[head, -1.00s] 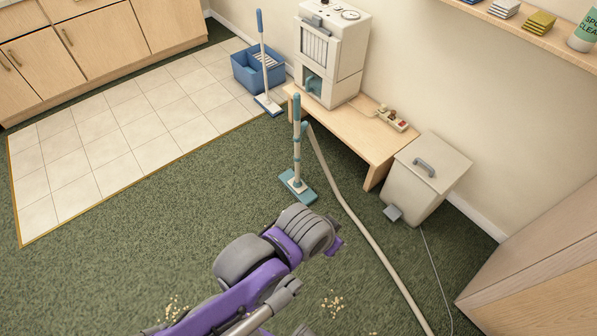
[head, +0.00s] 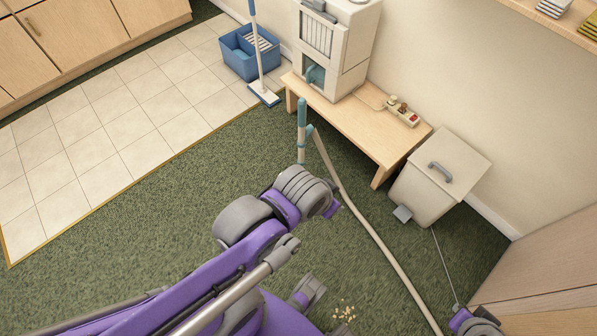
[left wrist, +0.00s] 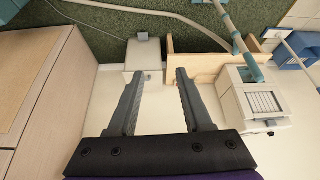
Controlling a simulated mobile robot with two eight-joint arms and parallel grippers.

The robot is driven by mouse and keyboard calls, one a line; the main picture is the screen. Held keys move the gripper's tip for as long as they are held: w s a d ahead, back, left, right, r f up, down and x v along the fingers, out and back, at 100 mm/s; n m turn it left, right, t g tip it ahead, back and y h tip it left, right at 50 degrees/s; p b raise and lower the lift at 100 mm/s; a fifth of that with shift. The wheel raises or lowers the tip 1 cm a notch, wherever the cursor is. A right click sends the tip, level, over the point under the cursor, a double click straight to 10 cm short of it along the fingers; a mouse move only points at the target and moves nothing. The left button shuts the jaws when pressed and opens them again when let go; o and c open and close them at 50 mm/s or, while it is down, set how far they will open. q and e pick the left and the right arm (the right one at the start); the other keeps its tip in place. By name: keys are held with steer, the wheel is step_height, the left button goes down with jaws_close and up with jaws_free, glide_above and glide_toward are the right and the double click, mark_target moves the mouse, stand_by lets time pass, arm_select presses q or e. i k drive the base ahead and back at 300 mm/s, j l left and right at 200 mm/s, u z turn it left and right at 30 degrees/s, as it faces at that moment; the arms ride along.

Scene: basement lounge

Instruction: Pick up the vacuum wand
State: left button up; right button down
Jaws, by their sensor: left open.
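The vacuum wand (head: 302,118) stands upright on the green carpet in front of the low bench. It has a teal grip, and a beige hose (head: 365,220) runs from it toward the lower right. My left arm hides its lower part and floor head in the head view. In the left wrist view the wand (left wrist: 237,35) is at upper right, to the right of my left gripper (left wrist: 159,72) and apart from it. That gripper is open, with nothing between its fingers. My right gripper's jaws are not in view.
The wooden bench (head: 365,138) carries a white machine (head: 345,55) and a small power strip (head: 402,110). A pedal bin (head: 425,195) stands to the right. A blue bucket (head: 238,60) and mop (head: 256,45) stand behind. Carpet left of the wand is clear.

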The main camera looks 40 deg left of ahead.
mark_target(304, 132)
steer(key=i+j, duration=0.15)
steer(key=j, duration=0.2)
steer(key=i+j, duration=0.1)
steer(key=j, duration=0.25)
steer(key=i+j, duration=0.15)
steer(key=j, duration=0.2)
steer(key=i+j, duration=0.15)
steer(key=j, duration=0.2)
steer(key=i+j, duration=0.15)
steer(key=j, duration=0.2)
